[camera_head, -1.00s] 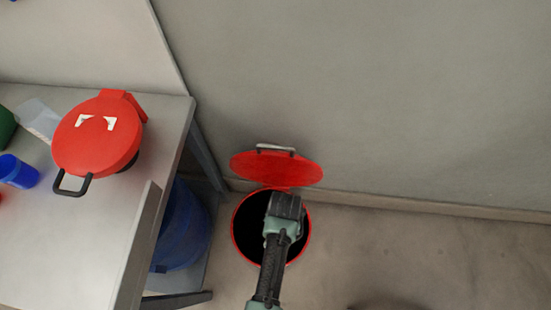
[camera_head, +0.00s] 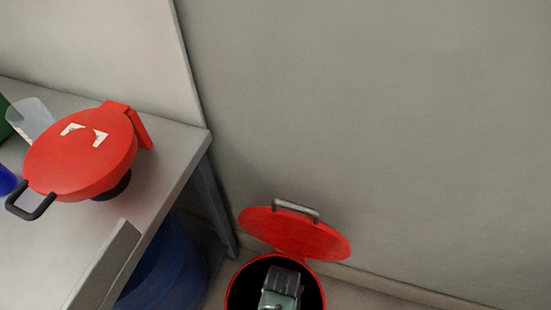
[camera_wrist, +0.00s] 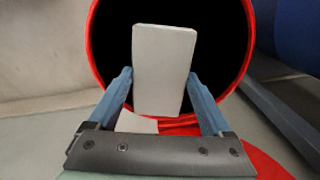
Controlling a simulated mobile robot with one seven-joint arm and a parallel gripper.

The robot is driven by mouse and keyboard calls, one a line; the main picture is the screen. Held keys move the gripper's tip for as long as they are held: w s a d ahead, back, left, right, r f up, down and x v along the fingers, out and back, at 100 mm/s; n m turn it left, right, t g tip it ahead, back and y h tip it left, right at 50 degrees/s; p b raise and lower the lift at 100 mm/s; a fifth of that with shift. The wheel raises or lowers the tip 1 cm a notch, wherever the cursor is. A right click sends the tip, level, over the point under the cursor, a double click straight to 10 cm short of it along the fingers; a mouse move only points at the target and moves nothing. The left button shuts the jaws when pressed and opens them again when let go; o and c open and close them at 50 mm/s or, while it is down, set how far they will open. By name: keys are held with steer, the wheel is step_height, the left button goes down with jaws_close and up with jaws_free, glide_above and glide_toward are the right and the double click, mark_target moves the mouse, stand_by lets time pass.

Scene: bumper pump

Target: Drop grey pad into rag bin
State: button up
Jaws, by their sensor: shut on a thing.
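The grey pad (camera_wrist: 163,68) is a pale flat block between the two blue fingers of my gripper (camera_wrist: 163,88) in the wrist view. My gripper is shut on it. Behind the pad is the dark round opening of the rag bin, ringed by a red rim (camera_wrist: 97,58). In the head view my gripper (camera_head: 281,284) is over the bin's opening, and its fingertips and the pad are hidden there. The bin's red rim (camera_head: 230,290) surrounds it. The bin's red lid (camera_head: 295,236) stands open at the back, with a grey handle.
A grey table (camera_head: 75,255) stands at the left with a red lidded container (camera_head: 80,165) and a clear beaker (camera_head: 30,118). A blue drum (camera_head: 165,265) is under it. The wall (camera_head: 390,130) is close behind the bin. Another white piece (camera_wrist: 136,123) shows below the pad.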

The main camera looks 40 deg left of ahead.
steer(key=shift+f+b, duration=1.45)
steer(key=shift+f, duration=0.4)
steer(key=shift+r, duration=0.1)
steer(key=o, duration=1)
step_height(320, 180, up, 13)
steer(key=p, duration=0.5)
